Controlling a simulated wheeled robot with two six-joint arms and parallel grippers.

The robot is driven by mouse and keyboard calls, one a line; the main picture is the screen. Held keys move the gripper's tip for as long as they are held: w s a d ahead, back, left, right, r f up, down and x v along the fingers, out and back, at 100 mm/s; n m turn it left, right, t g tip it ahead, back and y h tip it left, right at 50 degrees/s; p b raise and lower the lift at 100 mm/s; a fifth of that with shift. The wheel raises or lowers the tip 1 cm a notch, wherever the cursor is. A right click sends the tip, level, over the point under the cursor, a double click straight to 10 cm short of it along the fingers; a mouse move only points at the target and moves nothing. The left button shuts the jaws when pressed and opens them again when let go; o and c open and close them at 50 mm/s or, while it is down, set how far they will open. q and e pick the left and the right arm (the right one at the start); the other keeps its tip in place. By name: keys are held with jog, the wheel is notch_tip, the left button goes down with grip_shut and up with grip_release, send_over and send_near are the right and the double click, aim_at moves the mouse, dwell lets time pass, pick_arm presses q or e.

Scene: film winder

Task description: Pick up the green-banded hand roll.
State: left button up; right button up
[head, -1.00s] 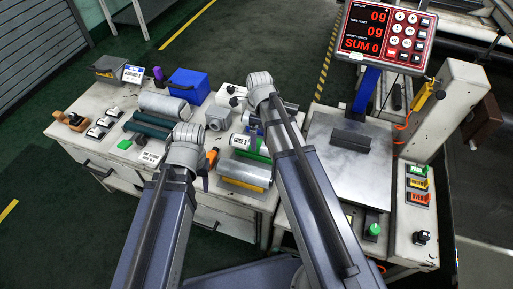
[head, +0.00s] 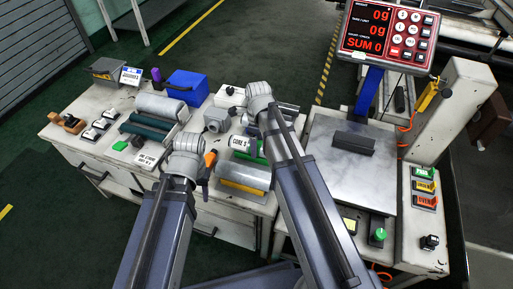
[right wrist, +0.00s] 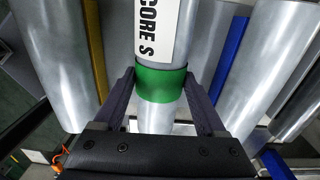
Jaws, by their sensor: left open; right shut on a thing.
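The green-banded hand roll (right wrist: 160,84) is a grey metal cylinder with a white "CORE S" label and a bright green band. My right gripper (right wrist: 160,100) has a finger on each side of the roll at the green band and is shut on it. In the head view the roll's label (head: 239,143) shows just left of my right arm, which hides part of the roll and the fingers. My left gripper (head: 205,168) is open and empty over the bench, left of the roll.
Larger grey rolls lie close on both sides, beside a yellow strip (right wrist: 96,45) and a blue strip (right wrist: 232,55). A scale plate (head: 338,175) with a dark block is right of my right arm.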

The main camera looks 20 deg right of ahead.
jog(key=c, duration=0.8)
jog(key=shift+c, duration=0.2)
notch_tip(320, 180, up, 10)
jog(key=p, duration=1)
